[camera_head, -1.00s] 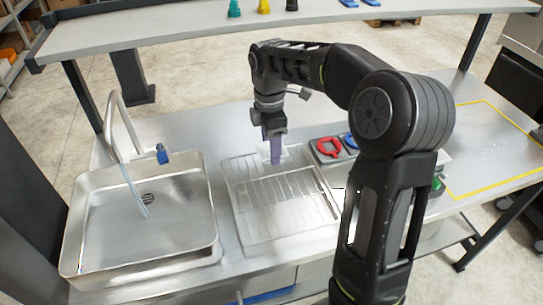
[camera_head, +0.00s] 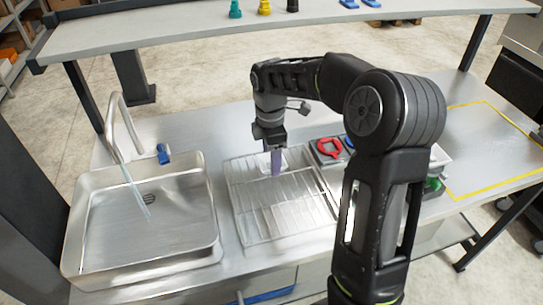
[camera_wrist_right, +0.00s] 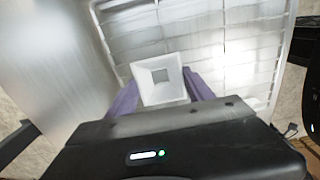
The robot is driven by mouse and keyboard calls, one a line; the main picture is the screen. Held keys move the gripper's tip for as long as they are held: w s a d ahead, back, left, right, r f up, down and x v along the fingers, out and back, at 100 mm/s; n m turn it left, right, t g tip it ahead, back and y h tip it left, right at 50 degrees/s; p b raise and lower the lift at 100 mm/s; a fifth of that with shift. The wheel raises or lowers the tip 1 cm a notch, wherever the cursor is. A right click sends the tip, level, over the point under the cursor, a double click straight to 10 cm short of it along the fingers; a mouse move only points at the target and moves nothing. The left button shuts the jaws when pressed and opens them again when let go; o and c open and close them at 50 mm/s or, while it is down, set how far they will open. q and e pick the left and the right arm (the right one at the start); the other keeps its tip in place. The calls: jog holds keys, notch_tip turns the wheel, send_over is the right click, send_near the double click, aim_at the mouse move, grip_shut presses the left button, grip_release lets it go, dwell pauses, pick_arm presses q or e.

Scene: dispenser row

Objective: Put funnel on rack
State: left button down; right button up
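The funnel (camera_wrist_right: 160,79) is white with a square rim and a square opening. In the right wrist view it sits between the purple fingers of my right gripper, which close in on it from both sides; their tips are hidden behind its rim. In the head view my right gripper (camera_head: 276,164) points down over the back part of the wire rack (camera_head: 243,212), with only a pale bit of the funnel showing beside the fingers. Whether the funnel touches the rack wires cannot be told. My left gripper is not in view.
A metal sink (camera_head: 82,240) with a tap (camera_head: 121,125) is left of the rack. A red ring-shaped item (camera_head: 328,148) lies right of the gripper, partly behind my arm. A raised shelf (camera_head: 190,24) crosses the back. A yellow-outlined area (camera_head: 490,150) at right is clear.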

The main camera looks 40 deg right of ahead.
jog(key=o, duration=0.5)
jog(key=shift+c, duration=0.2)
jog(key=shift+r, duration=0.2)
notch_tip(320, 180, up, 12)
jog(key=p, duration=0.1)
jog(key=shift+a, duration=0.1)
dwell(0.4)
